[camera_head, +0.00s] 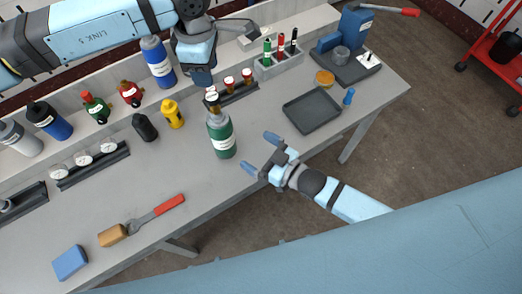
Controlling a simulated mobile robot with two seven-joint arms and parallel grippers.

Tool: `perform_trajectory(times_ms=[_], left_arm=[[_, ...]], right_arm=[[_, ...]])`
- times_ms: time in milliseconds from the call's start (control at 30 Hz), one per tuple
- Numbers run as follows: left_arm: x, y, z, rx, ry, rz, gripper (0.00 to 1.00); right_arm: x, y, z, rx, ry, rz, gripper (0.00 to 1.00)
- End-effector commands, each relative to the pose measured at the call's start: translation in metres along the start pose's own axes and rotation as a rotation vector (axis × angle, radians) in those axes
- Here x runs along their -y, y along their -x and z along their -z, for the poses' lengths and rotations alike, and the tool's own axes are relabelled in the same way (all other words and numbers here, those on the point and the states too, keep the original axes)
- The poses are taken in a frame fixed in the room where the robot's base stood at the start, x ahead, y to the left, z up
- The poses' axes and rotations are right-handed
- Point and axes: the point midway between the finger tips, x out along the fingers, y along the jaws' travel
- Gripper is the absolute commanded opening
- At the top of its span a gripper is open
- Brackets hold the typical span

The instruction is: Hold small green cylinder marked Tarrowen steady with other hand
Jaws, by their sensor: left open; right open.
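A small green cylinder (222,138) with a grey shoulder and a white label stands upright on the bench near its front edge. The label is too small to read. My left gripper (203,62) is above and behind the cylinder, open, seen from above. Its fingers are partly hidden, and nothing shows held in it.
A dark tray (312,111) lies to the right. Yellow (172,114) and black (144,127) small items stand left of the cylinder. A blue cylinder (158,62) stands behind.

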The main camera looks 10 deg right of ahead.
Motion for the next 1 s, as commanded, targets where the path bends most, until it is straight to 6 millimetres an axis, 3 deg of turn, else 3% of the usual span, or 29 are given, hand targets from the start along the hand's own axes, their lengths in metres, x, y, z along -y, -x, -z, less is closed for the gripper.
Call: perform_trajectory(times_ms=[600,800,1000], left_arm=[[0.000,0.000,0.000,0.000,0.000,0.000,0.43],[0.000,0.000,0.000,0.000,0.000,0.000,0.43],[0.000,0.000,0.000,0.000,0.000,0.000,0.43]], right_arm=[[0.000,-0.108,0.001,0.000,0.000,-0.001,1.00],[0.000,-0.129,0.000,0.000,0.000,-0.001,1.00],[0.000,-0.134,0.000,0.001,0.000,-0.001,1.00]])
